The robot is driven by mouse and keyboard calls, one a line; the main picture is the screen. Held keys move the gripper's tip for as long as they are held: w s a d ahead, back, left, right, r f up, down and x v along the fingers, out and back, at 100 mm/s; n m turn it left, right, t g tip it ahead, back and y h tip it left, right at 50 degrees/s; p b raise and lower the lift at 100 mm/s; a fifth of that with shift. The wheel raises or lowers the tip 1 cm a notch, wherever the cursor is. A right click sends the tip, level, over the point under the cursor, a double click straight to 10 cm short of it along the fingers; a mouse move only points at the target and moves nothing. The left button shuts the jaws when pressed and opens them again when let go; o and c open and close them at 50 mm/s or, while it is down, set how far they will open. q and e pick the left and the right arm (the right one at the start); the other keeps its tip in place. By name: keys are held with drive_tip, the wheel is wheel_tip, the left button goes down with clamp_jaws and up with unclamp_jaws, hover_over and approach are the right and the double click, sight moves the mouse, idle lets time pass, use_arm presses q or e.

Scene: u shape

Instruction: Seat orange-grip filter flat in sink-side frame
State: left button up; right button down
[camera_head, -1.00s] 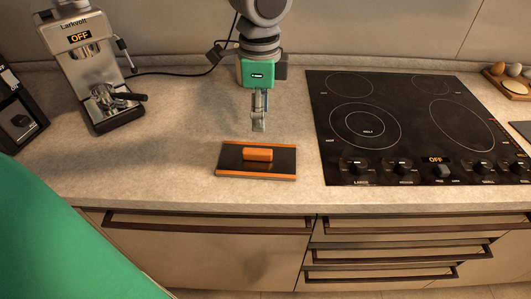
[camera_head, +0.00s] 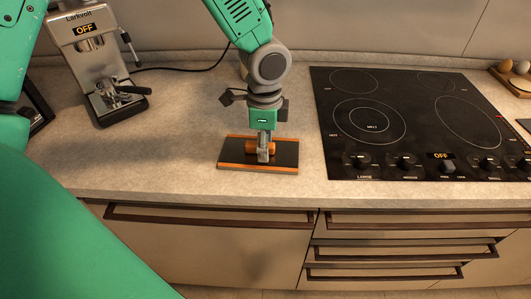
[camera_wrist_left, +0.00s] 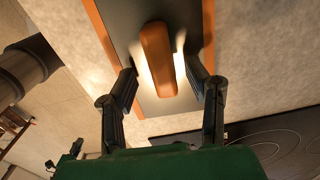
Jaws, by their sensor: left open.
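The filter (camera_head: 286,154) is a flat dark panel with orange edges, lying on the counter left of the cooktop. Its raised orange grip (camera_head: 250,148) stands in the middle, partly hidden by my left gripper (camera_head: 264,156). My left gripper points down over the grip. In the left wrist view the orange grip (camera_wrist_left: 156,50) lies between the two open fingers (camera_wrist_left: 160,70), with a visible gap on each side. The filter panel (camera_wrist_left: 125,22) shows beneath. The sink-side frame is not in view. My right gripper is not in view.
A black cooktop (camera_head: 410,120) with knobs lies close to the right of the filter. A coffee machine (camera_head: 98,65) stands at the back left. A board with eggs (camera_head: 515,72) sits at the far right. The counter between machine and filter is clear.

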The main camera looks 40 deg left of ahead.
use_arm(q)
drive_tip(key=shift+a, duration=0.1)
drive_tip(key=shift+s+a+f, duration=0.1)
drive_tip(key=shift+a, duration=0.55)
clamp_jaws()
drive_tip(key=shift+a, duration=0.15)
